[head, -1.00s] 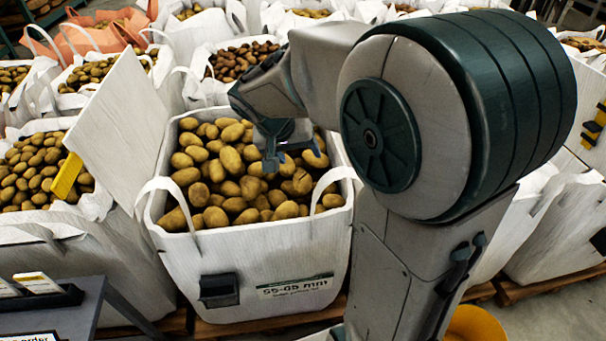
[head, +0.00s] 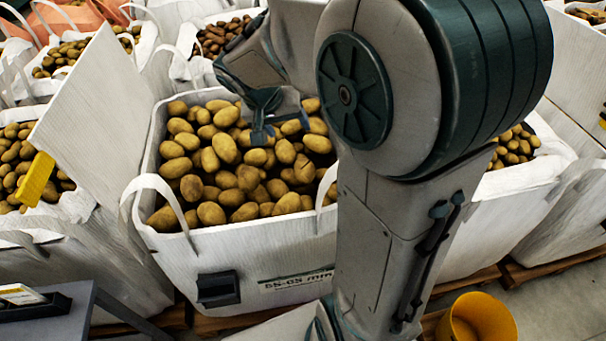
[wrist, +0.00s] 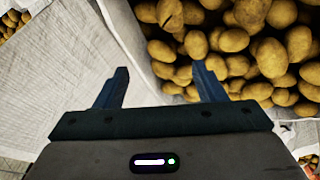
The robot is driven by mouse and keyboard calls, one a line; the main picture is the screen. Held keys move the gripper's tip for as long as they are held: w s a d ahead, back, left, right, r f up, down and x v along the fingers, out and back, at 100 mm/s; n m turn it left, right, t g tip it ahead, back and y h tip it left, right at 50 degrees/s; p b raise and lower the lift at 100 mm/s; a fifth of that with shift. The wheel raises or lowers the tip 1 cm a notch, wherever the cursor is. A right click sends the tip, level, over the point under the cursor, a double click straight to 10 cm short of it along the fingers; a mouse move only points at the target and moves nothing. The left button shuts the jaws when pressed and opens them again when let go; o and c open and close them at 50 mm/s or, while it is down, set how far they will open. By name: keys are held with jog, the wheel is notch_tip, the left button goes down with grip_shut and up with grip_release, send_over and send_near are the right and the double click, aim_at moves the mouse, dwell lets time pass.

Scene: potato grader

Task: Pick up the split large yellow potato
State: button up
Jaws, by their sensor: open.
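The large white bag (head: 240,255) full of yellow potatoes stands in front of me in the head view. In the wrist view, a potato with a dark line across it (wrist: 170,14), which looks like the split one, lies at the top edge, partly cut off. In the head view, a potato with a dark mark (head: 304,168) lies right of the pile's middle; I cannot tell if it is the same one. My gripper (head: 280,128) is open and empty above the back part of the pile. In the wrist view its fingers (wrist: 160,68) are apart, the left over white fabric.
A white board (head: 95,125) with a yellow tag leans at the bag's left. More potato bags stand behind and at both sides. The bag's handle loops (head: 160,190) rise at its front. A yellow bucket (head: 478,318) stands at the lower right.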

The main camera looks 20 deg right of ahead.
jog(key=b, duration=0.7)
send_near(302, 166)
jog(key=b+x, duration=0.1)
jog(key=x, duration=0.4)
jog(key=shift+s+f, duration=0.15)
jog(key=shift+w+b+x, duration=0.15)
jog(key=shift+b+x, duration=0.1)
jog(key=shift+x, duration=1.2)
jog(key=shift+w+b+x, duration=0.1)
jog(key=shift+b+x, duration=0.1)
jog(key=shift+x, duration=1.2)
jog(key=c, duration=0.8)
